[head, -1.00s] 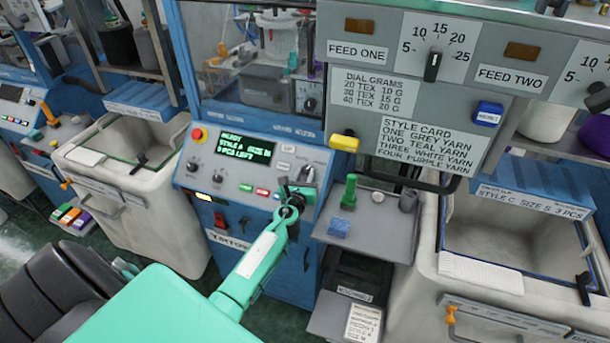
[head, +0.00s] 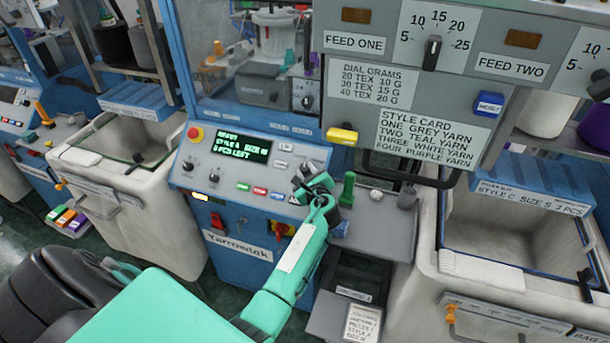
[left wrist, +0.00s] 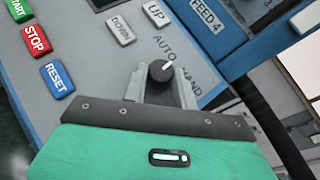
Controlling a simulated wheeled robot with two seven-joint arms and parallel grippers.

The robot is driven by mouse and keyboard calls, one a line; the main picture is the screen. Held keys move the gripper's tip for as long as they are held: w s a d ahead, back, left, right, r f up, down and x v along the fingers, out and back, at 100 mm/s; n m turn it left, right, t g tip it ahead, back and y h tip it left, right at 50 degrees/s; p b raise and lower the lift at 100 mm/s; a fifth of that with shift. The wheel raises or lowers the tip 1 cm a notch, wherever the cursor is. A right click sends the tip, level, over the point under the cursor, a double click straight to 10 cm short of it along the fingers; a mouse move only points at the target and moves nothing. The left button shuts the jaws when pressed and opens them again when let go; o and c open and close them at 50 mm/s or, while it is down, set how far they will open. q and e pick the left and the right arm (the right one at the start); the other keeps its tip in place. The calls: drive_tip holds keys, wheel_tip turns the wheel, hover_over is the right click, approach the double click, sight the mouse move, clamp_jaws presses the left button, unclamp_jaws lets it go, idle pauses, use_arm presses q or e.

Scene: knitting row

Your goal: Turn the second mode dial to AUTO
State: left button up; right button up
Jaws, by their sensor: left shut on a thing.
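The mode dial (left wrist: 161,71) is a small black knob with a pale pointer mark, on the grey sloping panel (head: 230,178) of the blue machine. In the left wrist view AUTO is printed above it and HAND to its right. The pointer tilts up and right, between the two words. My left gripper (head: 314,186) is at the right end of this panel, shut on the knob, with a finger on each side in the left wrist view (left wrist: 160,87). In the head view the gripper hides most of the dial.
UP (left wrist: 157,13) and DOWN (left wrist: 121,30) buttons sit close to the dial. START, STOP and RESET buttons are further left. A red emergency button (head: 195,133) and green display (head: 243,148) are on the panel. A green peg (head: 348,188) stands on the shelf at right.

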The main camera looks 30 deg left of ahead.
use_arm(q)
drive_tip(key=shift+w+d+r+n+g+y+b, duration=0.1)
drive_tip(key=shift+w+n+g+y+b, duration=0.05)
drive_tip(key=shift+n+g, duration=0.95)
drive_tip(key=shift+w+r+n+g+y+b, duration=0.1)
drive_tip(key=shift+n+g+y+b, duration=0.05)
drive_tip(key=shift+n+g, duration=0.95)
drive_tip(key=shift+n, duration=0.3)
drive_tip(key=o, duration=1)
